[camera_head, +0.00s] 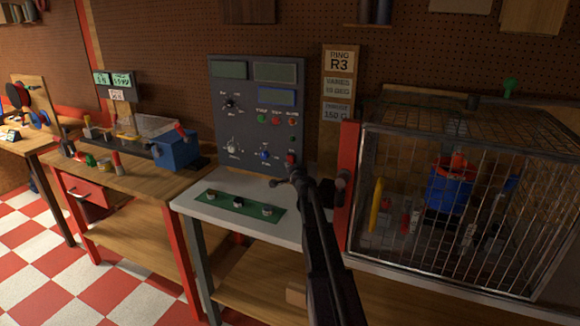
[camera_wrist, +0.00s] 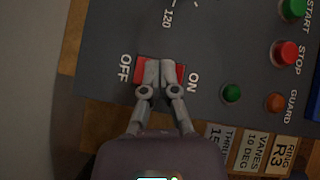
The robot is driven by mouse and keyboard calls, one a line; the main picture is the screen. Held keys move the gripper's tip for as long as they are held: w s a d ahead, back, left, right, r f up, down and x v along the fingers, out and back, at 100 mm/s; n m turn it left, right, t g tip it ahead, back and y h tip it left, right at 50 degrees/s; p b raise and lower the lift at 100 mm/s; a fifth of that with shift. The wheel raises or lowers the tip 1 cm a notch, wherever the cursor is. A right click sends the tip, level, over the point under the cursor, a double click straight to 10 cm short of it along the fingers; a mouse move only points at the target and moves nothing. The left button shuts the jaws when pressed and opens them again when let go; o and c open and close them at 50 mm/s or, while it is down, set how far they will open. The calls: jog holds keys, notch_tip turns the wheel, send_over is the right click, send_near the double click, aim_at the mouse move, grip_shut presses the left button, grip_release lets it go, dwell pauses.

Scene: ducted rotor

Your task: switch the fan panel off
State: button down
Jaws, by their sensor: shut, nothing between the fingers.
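The grey fan panel (camera_head: 240,105) stands upright at the back of the white bench. Its red rocker switch (camera_wrist: 180,72) lies between the labels OFF and ON in the wrist view; it also shows low on the panel's right side in the head view (camera_head: 291,158). My gripper (camera_wrist: 160,64) is shut and empty, with its fingertips over the middle of the switch, hiding that part. I cannot tell whether they touch it or which way the rocker is tilted. A green START button (camera_wrist: 292,9) and a red STOP button (camera_wrist: 286,53) are on the panel.
A wire cage (camera_head: 460,190) with a blue and red rotor inside stands close on the right, with a red post (camera_head: 347,185) at its edge. A green strip with several knobs (camera_head: 239,206) lies on the white bench (camera_head: 190,202). A wooden sign board (camera_head: 338,60) is beside the panel.

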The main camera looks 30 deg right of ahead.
jog(key=shift+s+a, duration=0.1)
jog(key=shift+a, duration=0.05)
dwell(0.3)
jog(key=s+a+r+p, duration=0.2)
jog(key=a, duration=0.1)
jog(key=shift+s+a+r, duration=0.1)
jog(key=shift+s+a, duration=0.15)
jog(key=shift+s, duration=0.1)
dwell(0.7)
